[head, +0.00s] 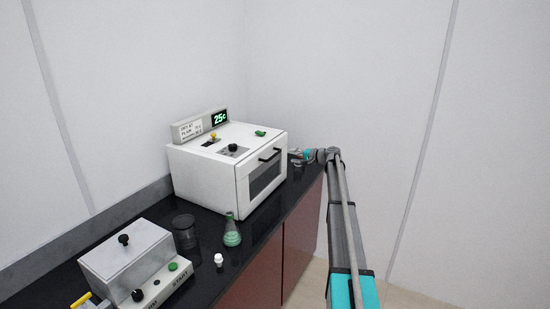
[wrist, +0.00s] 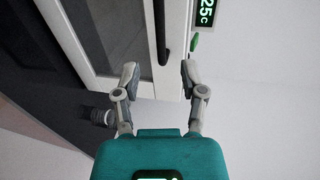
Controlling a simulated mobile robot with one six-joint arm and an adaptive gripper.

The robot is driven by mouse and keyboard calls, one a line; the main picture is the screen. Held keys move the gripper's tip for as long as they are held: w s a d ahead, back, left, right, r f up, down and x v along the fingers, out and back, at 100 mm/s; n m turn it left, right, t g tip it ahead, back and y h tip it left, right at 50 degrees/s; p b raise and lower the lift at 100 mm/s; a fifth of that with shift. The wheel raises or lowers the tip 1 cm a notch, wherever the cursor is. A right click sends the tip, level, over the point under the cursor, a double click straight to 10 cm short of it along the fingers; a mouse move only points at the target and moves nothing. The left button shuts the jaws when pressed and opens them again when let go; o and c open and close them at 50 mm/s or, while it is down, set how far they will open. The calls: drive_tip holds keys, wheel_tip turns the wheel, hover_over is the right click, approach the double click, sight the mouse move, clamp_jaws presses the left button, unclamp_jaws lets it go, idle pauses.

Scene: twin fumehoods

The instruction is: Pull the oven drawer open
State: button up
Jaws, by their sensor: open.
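The oven (head: 210,175) is a white box on the dark counter in the head view, with a "25c" display on top. Its front (head: 262,178) has a dark window and a black handle (head: 269,155) near the upper edge; the front looks closed. My gripper (head: 300,155) is just right of the oven front. In the wrist view the open fingers (wrist: 158,75) point at the oven front, and the black handle (wrist: 160,35) runs between and beyond their tips. I cannot tell whether the fingers touch it. Nothing is held.
A green-filled flask (head: 232,232), a dark beaker (head: 185,233) and a small white-capped item (head: 219,260) stand left of the oven front. A grey lidded device (head: 127,255) is at the lower left. Walls stand behind; floor is free at right.

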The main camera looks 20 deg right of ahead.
sight(276, 155)
drive_tip(key=b+x, duration=0.2)
drive_tip(key=x, duration=0.8)
drive_tip(key=shift+w+a, duration=0.15)
clamp_jaws()
